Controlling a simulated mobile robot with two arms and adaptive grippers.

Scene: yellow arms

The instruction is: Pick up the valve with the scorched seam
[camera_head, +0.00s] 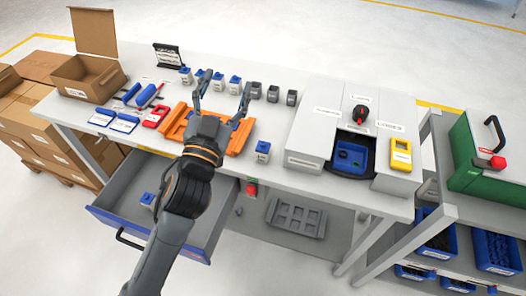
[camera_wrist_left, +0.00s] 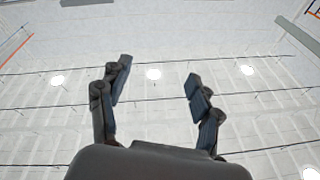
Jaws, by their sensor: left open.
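Several small white blocks with blue tops, which may be the valves, stand in a row at the back of the table, one of them at the left end (camera_head: 185,75). Another such block (camera_head: 262,151) stands alone near the front edge, and one (camera_head: 147,199) lies in the open drawer. I cannot make out a scorched seam on any of them. My left gripper (camera_head: 224,88) is open and empty above the orange tray (camera_head: 239,139), its fingers toward the back row. In the left wrist view the open fingers (camera_wrist_left: 158,74) show only ceiling between them.
Several dark grey blocks (camera_head: 272,94) continue the row. A white machine (camera_head: 310,138) with a blue bin (camera_head: 351,158) stands to the right. Blue tools (camera_head: 146,95) and an open cardboard box (camera_head: 88,78) are left. The drawer (camera_head: 113,204) juts out below the table.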

